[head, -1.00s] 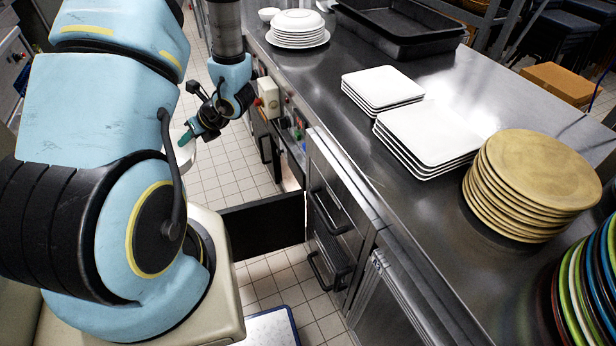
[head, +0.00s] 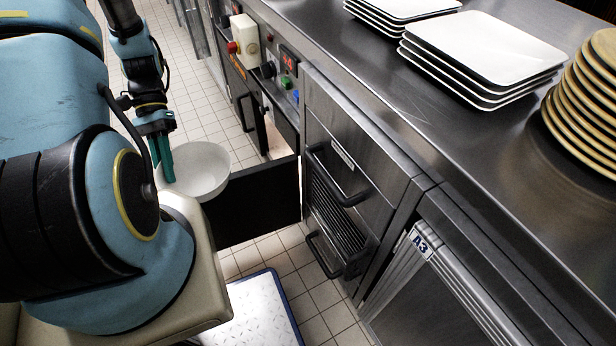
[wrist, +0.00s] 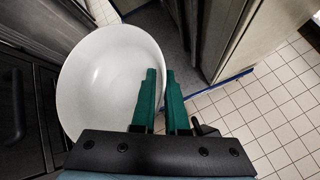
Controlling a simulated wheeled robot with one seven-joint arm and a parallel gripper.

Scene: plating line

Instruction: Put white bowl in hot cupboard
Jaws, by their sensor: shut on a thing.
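My gripper (head: 163,158) is shut on the rim of the white bowl (head: 203,172), in the aisle left of the counter. In the wrist view, the teal fingers of my gripper (wrist: 162,98) pinch the right edge of the bowl (wrist: 103,75); its round inside looks empty. In the head view, the hot cupboard's dark door (head: 262,203) stands open, sticking out from the counter front into the aisle. The bowl is beside this door, overlapping its upper left corner in the picture. Only a thin lit strip of the opening shows; the inside is mostly hidden.
Square white plates (head: 480,58) and tan plates (head: 590,95) are stacked on the steel counter (head: 420,125). A control box with a red knob (head: 232,47) juts from the counter front. Handled drawers (head: 345,195) stand right of the open door. A blue-edged white panel (head: 262,312) lies low in front.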

